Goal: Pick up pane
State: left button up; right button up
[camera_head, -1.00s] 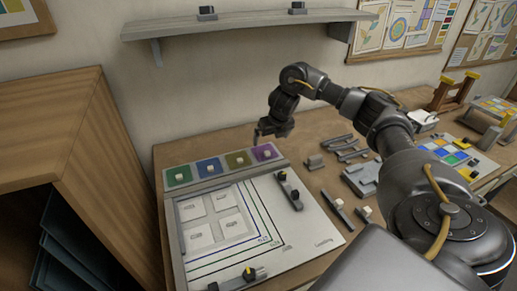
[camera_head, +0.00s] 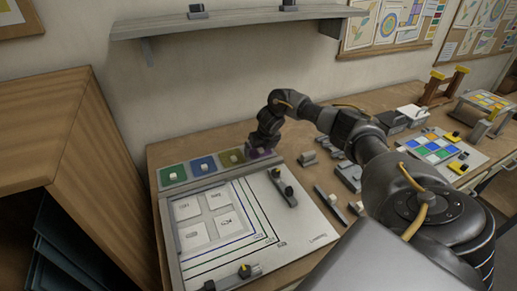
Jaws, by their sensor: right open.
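Four-coloured square panes with pale knobs lie in a row along the back of the work board: green (camera_head: 166,180), blue (camera_head: 197,170), olive (camera_head: 226,161) and purple (camera_head: 267,156). My right gripper (camera_head: 256,149) points down over the purple pane, low and close to it. It is open and hides most of that pane and its knob. I cannot tell whether the fingers touch the knob. My left gripper is out of view.
The work board (camera_head: 300,238) holds several white tiles (camera_head: 208,216) and dark-knobbed bars. Grey bars and blocks (camera_head: 348,174) lie right of it. A coloured-square panel (camera_head: 432,150) lies farther right. A shelf (camera_head: 235,22) hangs above; a wooden cabinet (camera_head: 75,150) stands left.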

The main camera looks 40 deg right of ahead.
jog(key=shift+w+f, duration=0.1)
jog(key=shift+f, duration=0.2)
jog(key=shift+c, duration=0.4)
jog(key=c, duration=0.8)
jog(key=shift+c, duration=0.2)
jog(key=shift+r, duration=0.1)
